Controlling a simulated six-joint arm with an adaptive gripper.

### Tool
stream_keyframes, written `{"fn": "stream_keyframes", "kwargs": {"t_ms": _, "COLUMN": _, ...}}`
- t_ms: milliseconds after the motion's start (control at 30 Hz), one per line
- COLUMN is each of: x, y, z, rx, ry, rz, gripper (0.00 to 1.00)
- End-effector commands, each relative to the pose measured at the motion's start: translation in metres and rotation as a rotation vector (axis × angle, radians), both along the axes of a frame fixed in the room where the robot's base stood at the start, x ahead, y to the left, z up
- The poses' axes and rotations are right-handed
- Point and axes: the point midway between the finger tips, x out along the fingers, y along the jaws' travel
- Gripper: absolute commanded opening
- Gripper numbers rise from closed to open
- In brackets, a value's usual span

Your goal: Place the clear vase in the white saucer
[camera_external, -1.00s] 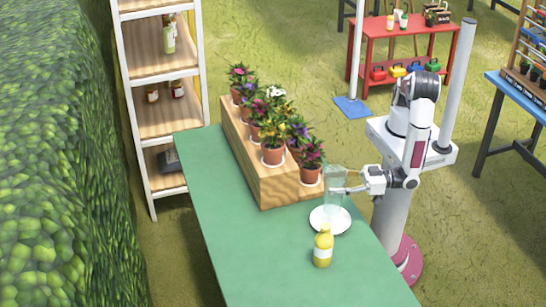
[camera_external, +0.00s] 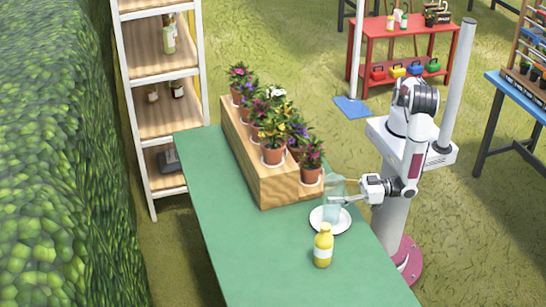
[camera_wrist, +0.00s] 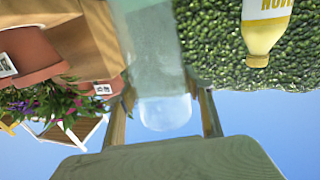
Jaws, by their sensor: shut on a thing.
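The clear vase (camera_external: 333,208) is upright, pale and see-through, over the white saucer (camera_external: 345,225) on the green table. Its lower end overlaps the saucer in the external view; I cannot tell whether it touches. My gripper (camera_external: 338,199) is shut on the vase from the right side. In the wrist view the vase (camera_wrist: 147,45) stands between the two fingers (camera_wrist: 165,108), and the saucer cannot be made out there.
A yellow bottle (camera_external: 323,246) stands just in front of the saucer. A wooden stepped stand (camera_external: 275,187) with several potted flowers (camera_external: 273,146) is behind and left. The green table (camera_external: 235,230) is clear at its left and front.

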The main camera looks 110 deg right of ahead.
Motion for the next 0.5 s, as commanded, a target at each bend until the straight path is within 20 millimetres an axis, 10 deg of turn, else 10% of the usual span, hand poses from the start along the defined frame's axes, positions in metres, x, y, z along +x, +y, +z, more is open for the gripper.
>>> {"fn": "stream_keyframes", "kwargs": {"t_ms": 233, "x": 0.0000, "y": 0.0001, "z": -0.0027, "rx": 0.000, "ry": -0.001, "rz": 0.000, "gripper": 0.04}}
{"fn": "stream_keyframes", "kwargs": {"t_ms": 267, "x": 0.0000, "y": -0.0001, "z": -0.0035, "rx": -0.001, "ry": 0.000, "rz": 0.000, "gripper": 0.53}}
{"fn": "stream_keyframes", "kwargs": {"t_ms": 300, "x": 0.0000, "y": 0.0000, "z": -0.0032, "rx": -0.001, "ry": 0.000, "rz": 0.000, "gripper": 0.64}}
{"fn": "stream_keyframes", "kwargs": {"t_ms": 500, "x": 0.0000, "y": 0.0000, "z": -0.0031, "rx": -0.001, "ry": 0.000, "rz": 0.000, "gripper": 0.68}}
